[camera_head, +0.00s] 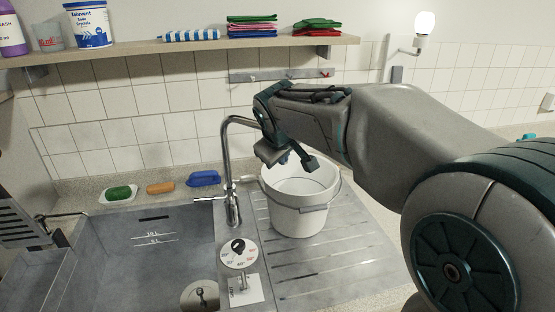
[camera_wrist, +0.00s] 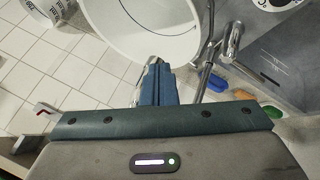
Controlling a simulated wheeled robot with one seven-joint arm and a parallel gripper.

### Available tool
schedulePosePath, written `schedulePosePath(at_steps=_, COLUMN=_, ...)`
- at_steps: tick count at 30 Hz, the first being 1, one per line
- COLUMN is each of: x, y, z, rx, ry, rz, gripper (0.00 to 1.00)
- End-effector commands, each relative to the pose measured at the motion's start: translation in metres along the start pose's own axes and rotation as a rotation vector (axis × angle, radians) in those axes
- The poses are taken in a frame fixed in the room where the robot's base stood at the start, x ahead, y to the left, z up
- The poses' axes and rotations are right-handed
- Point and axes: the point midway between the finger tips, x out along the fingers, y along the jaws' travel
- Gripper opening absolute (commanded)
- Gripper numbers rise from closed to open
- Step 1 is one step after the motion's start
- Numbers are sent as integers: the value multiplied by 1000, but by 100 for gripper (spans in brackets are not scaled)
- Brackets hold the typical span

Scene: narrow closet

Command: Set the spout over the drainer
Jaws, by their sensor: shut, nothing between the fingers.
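The chrome tap spout (camera_head: 226,150) rises from the ledge between the basin and the drainer and arches to the right. Its far end is hidden behind my gripper, above the bucket's left side. The grooved metal drainer (camera_head: 335,262) lies right of the tap, with a white bucket (camera_head: 298,205) standing on it. My gripper (camera_head: 288,160) is shut and empty, above the bucket and beside the spout. In the wrist view, its closed fingers (camera_wrist: 158,85) are by the bucket's rim, with the chrome tap (camera_wrist: 205,75) just to their right. I cannot tell whether they touch the spout.
The grey basin (camera_head: 140,250) is left of the tap. A green sponge (camera_head: 118,192), an orange sponge (camera_head: 160,188) and a blue brush (camera_head: 203,178) lie along the back ledge. A shelf (camera_head: 180,46) with bottles and folded cloths runs above. A lit wall lamp (camera_head: 424,25) is at upper right.

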Motion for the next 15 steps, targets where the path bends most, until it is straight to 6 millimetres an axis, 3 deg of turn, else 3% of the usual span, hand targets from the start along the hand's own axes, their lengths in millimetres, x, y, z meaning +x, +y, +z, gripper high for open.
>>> schedulePosePath(at_steps=6, x=14, y=29, z=-1, rx=5, ry=-2, rz=2, gripper=0)
schedulePosePath(at_steps=15, x=24, y=45, z=-3, rx=6, ry=-2, rz=3, gripper=0)
